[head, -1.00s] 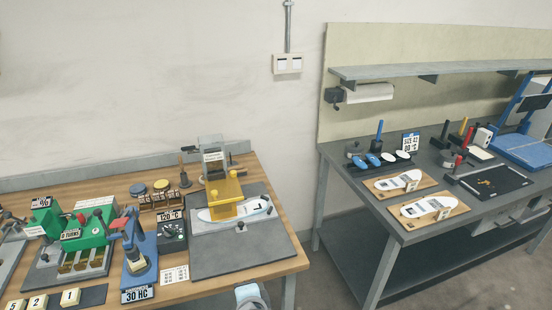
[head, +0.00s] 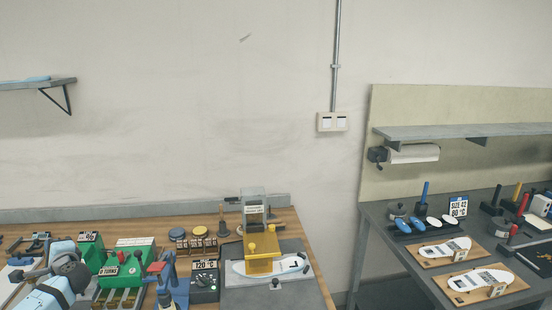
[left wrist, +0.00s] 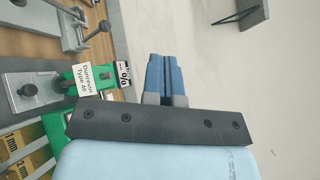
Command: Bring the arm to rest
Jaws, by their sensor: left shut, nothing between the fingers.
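My left arm (head: 42,292) reaches in at the lower left of the head view, light blue with a dark wrist section, in front of the green tester. In the left wrist view my left gripper (left wrist: 165,62) has its two blue fingers side by side, closed with nothing between them. The fingertips do not show clearly in the head view. My right gripper is not in view.
The wooden bench (head: 308,250) holds green testers (head: 125,267), a 120 °C box (head: 204,284) and a yellow clamp (head: 262,266) over a white insole (head: 295,266). A grey bench (head: 375,212) at right carries insole boards (head: 425,257). A wall shelf (head: 30,85) hangs at upper left.

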